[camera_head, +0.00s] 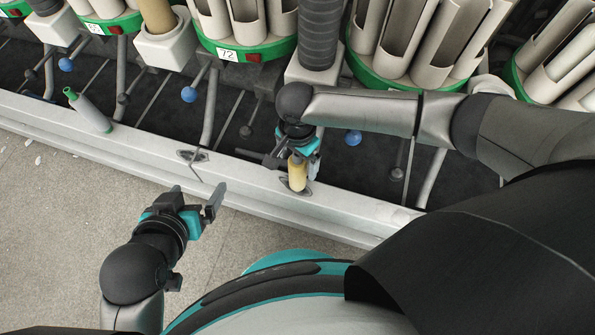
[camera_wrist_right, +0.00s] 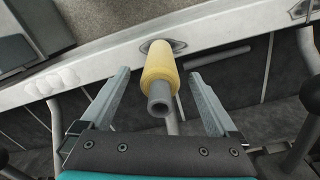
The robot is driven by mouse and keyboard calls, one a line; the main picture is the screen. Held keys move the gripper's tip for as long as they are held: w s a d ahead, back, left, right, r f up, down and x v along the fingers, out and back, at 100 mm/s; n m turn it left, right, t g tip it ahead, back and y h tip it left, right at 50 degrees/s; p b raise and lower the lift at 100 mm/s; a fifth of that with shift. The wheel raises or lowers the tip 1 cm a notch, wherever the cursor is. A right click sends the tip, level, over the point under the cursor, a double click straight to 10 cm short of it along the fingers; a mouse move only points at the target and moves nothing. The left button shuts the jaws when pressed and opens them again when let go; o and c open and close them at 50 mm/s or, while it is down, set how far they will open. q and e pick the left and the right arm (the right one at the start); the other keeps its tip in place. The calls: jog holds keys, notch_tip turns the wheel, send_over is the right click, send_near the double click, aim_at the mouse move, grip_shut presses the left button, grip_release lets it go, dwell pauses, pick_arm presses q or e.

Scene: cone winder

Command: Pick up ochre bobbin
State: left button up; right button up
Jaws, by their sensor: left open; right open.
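The ochre bobbin (camera_head: 297,172) stands on the pale rail of the machine in the head view, below my right gripper (camera_head: 296,158). In the right wrist view the yellow-ochre bobbin (camera_wrist_right: 160,75) shows its grey tube end toward the camera. It lies between the two open fingers of my right gripper (camera_wrist_right: 162,88), with a gap on each side. My left gripper (camera_head: 194,196) is open and empty, over the floor in front of the rail.
Winding units with green carousels (camera_head: 245,48) stand behind, one labelled 72. Blue-knobbed levers (camera_head: 189,94) stick up behind the rail (camera_head: 130,150).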

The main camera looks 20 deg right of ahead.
jog(key=shift+f, duration=0.15)
jog(key=c, duration=1.2)
jog(key=shift+c, duration=0.4)
